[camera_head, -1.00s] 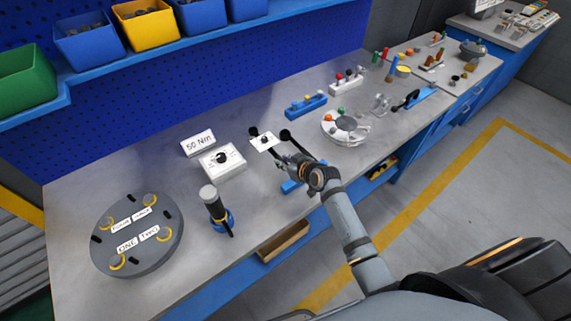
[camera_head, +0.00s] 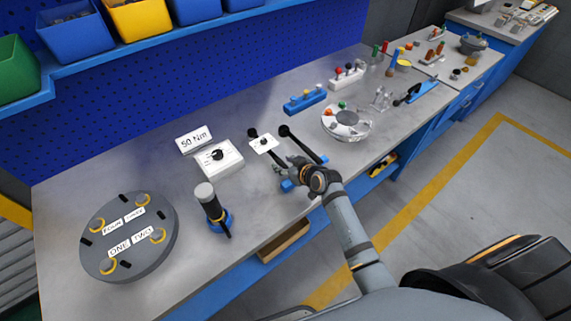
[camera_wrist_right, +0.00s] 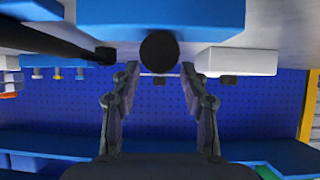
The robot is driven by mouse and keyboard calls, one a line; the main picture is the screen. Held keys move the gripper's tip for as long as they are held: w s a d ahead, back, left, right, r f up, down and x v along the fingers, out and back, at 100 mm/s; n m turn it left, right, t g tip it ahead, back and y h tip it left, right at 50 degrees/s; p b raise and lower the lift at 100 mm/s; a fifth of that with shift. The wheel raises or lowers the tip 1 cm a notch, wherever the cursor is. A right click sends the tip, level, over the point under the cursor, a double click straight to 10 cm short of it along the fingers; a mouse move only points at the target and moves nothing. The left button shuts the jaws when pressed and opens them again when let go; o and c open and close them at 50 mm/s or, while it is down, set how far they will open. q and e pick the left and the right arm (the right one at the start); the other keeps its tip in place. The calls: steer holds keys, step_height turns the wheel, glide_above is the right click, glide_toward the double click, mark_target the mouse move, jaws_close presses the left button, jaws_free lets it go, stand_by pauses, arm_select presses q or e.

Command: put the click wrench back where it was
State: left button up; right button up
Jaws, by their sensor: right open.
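Two long black bars with round black ends, the left bar (camera_head: 252,134) and the right bar (camera_head: 304,145), lie side by side around my right gripper (camera_head: 292,166). I cannot tell for sure which is the click wrench. A blue holder (camera_head: 288,186) is partly hidden under the gripper. In the wrist view my right gripper (camera_wrist_right: 160,75) is open, with a round black end (camera_wrist_right: 159,52) beyond and between its fingertips, in front of a blue block (camera_wrist_right: 160,16). A black bar (camera_wrist_right: 50,42) runs in from the left there. My left gripper is not in view.
A grey flanged disc (camera_head: 128,238) with number labels lies at the left. A black cylinder on a blue ring (camera_head: 212,208), a white dial box (camera_head: 217,158) and a "50 Nm" sign (camera_head: 194,139) stand nearby. A white round tray (camera_head: 347,122) and blue rack (camera_head: 304,102) lie to the right.

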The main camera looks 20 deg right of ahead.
steer(key=v, duration=1.2)
steer(key=shift+s, duration=0.1)
steer(key=s+d+f+m+g+h, duration=0.15)
steer(key=s+g, duration=0.25)
steer(key=s, duration=0.4)
steer(key=s+d+f+m+g+h, duration=0.1)
steer(key=s+d+f+g+h, duration=0.15)
steer(key=s, duration=0.65)
steer(key=s+d+f+g, duration=0.1)
steer(key=s+f, duration=0.1)
steer(key=f, duration=1.2)
steer(key=s+d+f+g, duration=0.1)
steer(key=d+f, duration=0.1)
steer(key=f, duration=1.2)
steer(key=s+f+g, duration=0.1)
steer(key=s+f, duration=1.4)
steer(key=s, duration=0.3)
steer(key=shift+d+m, duration=0.4)
steer(key=shift+m, duration=0.05)
